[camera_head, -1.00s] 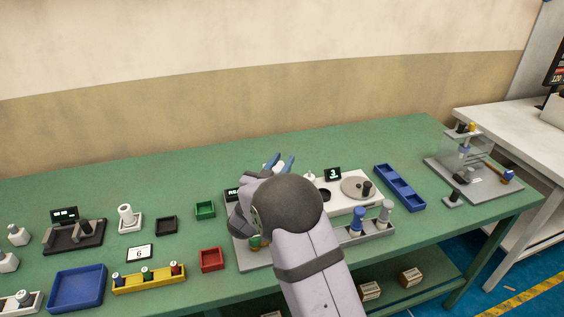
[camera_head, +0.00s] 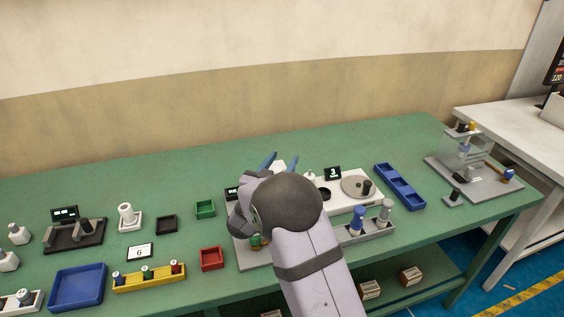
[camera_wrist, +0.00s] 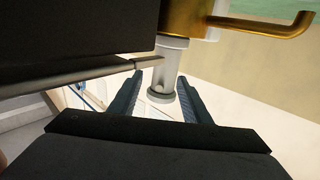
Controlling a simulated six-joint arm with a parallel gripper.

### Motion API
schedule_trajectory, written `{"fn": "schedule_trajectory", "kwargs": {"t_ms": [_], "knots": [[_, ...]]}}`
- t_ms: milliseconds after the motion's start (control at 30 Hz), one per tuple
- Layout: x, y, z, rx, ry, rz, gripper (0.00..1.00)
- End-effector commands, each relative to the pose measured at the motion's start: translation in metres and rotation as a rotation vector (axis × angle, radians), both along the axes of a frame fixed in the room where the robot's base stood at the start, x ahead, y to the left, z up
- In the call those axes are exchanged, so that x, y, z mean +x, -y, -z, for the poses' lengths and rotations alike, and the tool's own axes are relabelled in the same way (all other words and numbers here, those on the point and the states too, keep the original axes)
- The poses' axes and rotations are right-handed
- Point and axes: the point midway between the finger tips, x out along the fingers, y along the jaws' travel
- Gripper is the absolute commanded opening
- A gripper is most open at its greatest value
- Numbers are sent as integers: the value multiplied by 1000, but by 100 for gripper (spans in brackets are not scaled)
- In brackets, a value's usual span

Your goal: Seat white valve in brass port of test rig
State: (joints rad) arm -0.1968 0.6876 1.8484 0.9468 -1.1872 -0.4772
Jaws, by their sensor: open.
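The white valve (camera_wrist: 164,76) stands between my two blue fingers in the wrist view, with clear gaps beside it. One end of it meets the brass port (camera_wrist: 186,16), which has a bent brass lever to its right. How deep the valve sits in the port cannot be told. My gripper (camera_wrist: 161,98) is open around the valve. In the head view the blue fingertips of my gripper (camera_head: 280,163) show behind my dark wrist, spread apart. My arm hides most of the test rig and the port there.
A dark block (camera_wrist: 75,45) and a thin grey bar lie close to the valve in the wrist view. Right of my arm are a grey holder with two cylinders (camera_head: 357,222) and a blue tray (camera_head: 399,187). Red (camera_head: 212,259) and green (camera_head: 205,208) trays stand left.

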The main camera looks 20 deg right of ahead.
Motion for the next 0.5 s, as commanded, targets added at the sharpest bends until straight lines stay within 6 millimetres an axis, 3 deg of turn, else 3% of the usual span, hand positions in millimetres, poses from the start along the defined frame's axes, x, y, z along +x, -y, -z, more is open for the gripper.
{"fn": "schedule_trajectory", "kwargs": {"t_ms": [500], "knots": [[-66, -53, 2, 1, 1, -5, 44]]}}
